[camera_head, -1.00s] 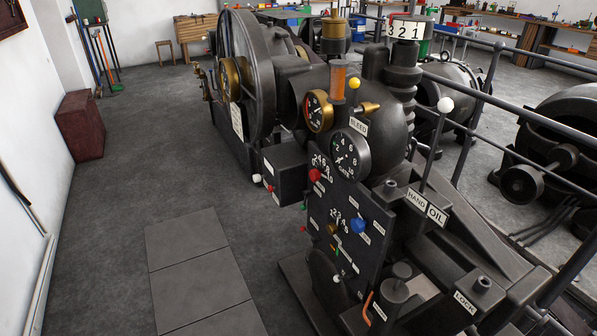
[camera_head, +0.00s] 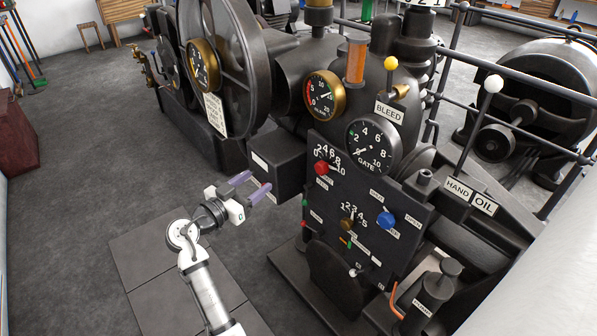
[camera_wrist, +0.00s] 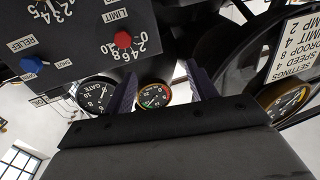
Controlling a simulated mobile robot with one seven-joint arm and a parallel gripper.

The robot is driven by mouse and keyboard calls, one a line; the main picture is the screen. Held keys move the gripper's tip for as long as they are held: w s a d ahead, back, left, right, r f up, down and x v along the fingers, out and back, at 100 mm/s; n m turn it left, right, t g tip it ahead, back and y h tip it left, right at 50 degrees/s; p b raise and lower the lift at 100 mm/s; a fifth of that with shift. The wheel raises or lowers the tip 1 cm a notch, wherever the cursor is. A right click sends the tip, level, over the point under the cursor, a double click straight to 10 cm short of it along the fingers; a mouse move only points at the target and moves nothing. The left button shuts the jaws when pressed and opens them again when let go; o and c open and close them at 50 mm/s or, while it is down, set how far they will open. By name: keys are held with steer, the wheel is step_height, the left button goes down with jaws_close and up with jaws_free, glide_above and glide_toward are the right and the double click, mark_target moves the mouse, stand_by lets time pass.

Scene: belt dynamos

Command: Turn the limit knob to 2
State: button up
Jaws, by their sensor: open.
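The limit knob (camera_head: 321,168) is red and sits at the upper left of the black control panel (camera_head: 330,262), under a white scale from 0 to 10. It also shows in the wrist view (camera_wrist: 123,40), upside down beside the LIMIT label; which number it points at is too small to tell. My gripper (camera_head: 251,186) is open and empty, with purple fingers, left of the panel and apart from the knob. In the wrist view the knob lies left of the space between my fingers (camera_wrist: 163,85).
A dark box (camera_head: 278,160) juts out left of the panel, close to my fingers. A brown knob (camera_head: 347,224) and a blue knob (camera_head: 386,219) sit lower on the panel. The gate gauge (camera_head: 373,146) is above. Open floor lies to the left.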

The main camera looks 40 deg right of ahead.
mark_target(319, 171)
steer(key=s+d+g+p, duration=0.1)
steer(key=d, duration=0.4)
steer(key=s+d+f+m+g+p, duration=0.1)
steer(key=d+p, duration=0.1)
steer(key=d, duration=0.4)
steer(key=s+d+m+g+p, duration=0.1)
steer(key=d, duration=0.4)
steer(key=shift+s+d+f+g+h+p, duration=0.2)
steer(key=shift+d+f+g+h+p, duration=0.1)
steer(key=shift+d+f+g, duration=0.1)
steer(key=shift+d+f, duration=0.1)
steer(key=shift+d, duration=0.5)
steer(key=c, duration=1)
